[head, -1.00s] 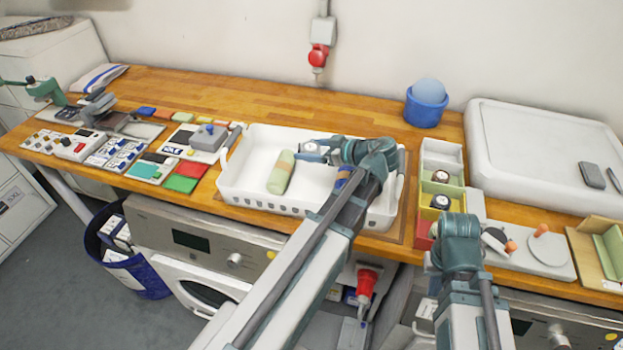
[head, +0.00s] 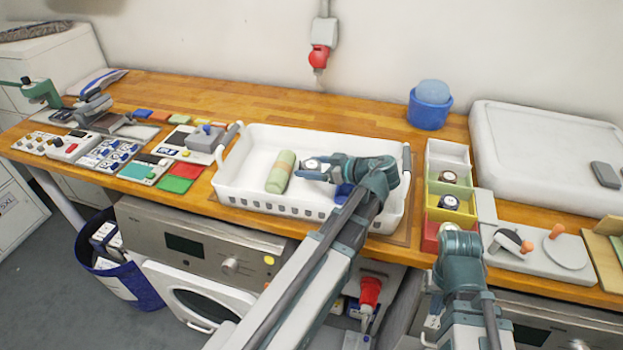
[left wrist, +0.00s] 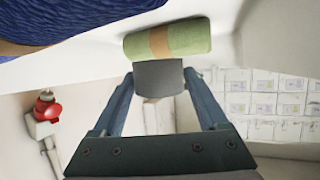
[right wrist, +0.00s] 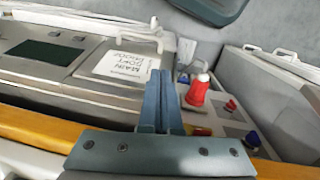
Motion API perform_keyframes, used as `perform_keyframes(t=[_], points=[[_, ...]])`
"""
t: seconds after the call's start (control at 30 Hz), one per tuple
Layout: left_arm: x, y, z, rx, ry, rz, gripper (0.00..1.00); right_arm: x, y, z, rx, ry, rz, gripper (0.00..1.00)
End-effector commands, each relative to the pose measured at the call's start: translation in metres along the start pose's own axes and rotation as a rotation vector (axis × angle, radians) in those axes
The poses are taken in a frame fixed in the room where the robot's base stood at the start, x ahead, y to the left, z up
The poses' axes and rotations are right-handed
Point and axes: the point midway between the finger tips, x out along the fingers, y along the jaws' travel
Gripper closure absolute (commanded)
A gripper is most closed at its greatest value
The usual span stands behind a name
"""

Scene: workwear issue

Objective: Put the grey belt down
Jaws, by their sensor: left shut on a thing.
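The grey belt (head: 311,163) is rolled up, and its grey side also shows in the left wrist view (left wrist: 160,78). My left gripper (head: 318,175) is shut on it, over the inside of the white basket (head: 232,192). The belt is close beside a green roll with a tan band (head: 281,172), which also shows in the left wrist view (left wrist: 185,40). I cannot tell whether the belt touches the basket floor. My right gripper (right wrist: 162,80) is shut and empty; in the head view its fingertips are hidden.
A blue item (head: 343,190) lies in the basket, partly behind my left arm. Cards and gadgets cover the bench's left side.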

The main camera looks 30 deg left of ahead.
Motion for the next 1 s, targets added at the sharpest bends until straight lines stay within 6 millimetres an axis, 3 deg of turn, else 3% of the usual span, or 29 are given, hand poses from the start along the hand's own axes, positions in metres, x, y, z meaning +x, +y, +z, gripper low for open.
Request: perform_keyframes(t=[0.2, 1.0], points=[[0.012, 0.000, 0.029, 0.000, 0.001, 0.000, 0.87, 0.031, -0.003, -0.002, 0.000, 0.000, 0.000, 1.00], [0.016, 0.000, 0.040, 0.000, 0.001, 0.000, 0.87, 0.043, -0.004, -0.003, 0.000, 0.000, 0.000, 1.00]])
